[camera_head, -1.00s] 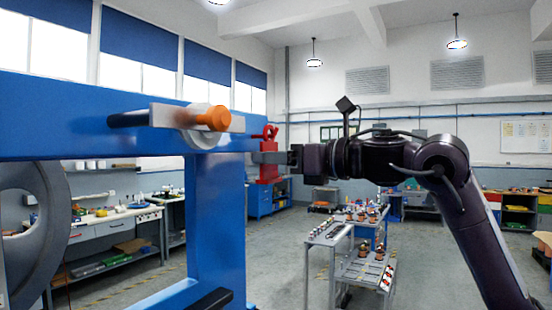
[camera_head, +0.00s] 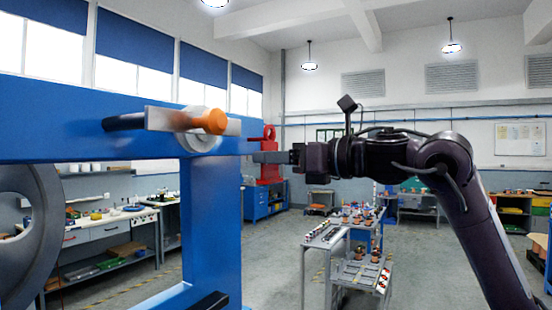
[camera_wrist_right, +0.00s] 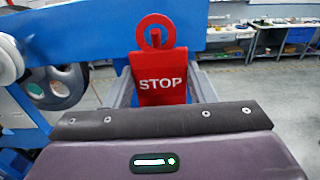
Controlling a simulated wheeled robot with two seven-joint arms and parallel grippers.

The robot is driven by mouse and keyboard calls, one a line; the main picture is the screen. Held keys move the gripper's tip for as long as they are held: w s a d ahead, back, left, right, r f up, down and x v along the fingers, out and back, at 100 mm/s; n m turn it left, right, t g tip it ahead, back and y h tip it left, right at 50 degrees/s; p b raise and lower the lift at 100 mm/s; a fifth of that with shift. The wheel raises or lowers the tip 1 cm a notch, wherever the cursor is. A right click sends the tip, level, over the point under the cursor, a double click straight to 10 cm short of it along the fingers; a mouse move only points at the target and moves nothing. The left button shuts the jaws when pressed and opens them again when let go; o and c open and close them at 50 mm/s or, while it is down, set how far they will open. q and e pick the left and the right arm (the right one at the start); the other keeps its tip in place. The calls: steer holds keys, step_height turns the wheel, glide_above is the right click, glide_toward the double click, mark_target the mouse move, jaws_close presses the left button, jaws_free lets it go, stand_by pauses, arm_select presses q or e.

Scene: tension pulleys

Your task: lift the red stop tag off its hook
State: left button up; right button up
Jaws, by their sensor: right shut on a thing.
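The red stop tag (camera_head: 269,172) hangs upright at the right end of the blue beam in the head view. It faces the camera in the right wrist view (camera_wrist_right: 161,72), with STOP in white and a round ring at its top. A short red peg, apparently the hook (camera_wrist_right: 156,38), shows inside the ring opening. I cannot tell whether ring and peg touch. My right gripper (camera_head: 270,157) is shut on the tag from the right. In the wrist view its grey fingers (camera_wrist_right: 161,90) flank the tag's sides. My left gripper is not in view.
The blue frame (camera_head: 212,220) fills the left, with an orange-ended roller (camera_head: 211,122) on its beam and a grey wheel (camera_head: 38,240) below. A cart with small parts (camera_head: 357,240) stands on the floor behind. Open air lies above the tag.

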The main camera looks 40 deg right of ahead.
steer(key=shift+s+d+r, duration=0.1)
steer(key=shift+s+r, duration=0.1)
steer(key=shift+r, duration=0.1)
steer(key=shift+b+v, duration=0.5)
steer(key=shift+v, duration=0.55)
steer(key=shift+s, duration=0.4)
steer(key=shift+d+b, duration=0.1)
steer(key=shift+b, duration=0.2)
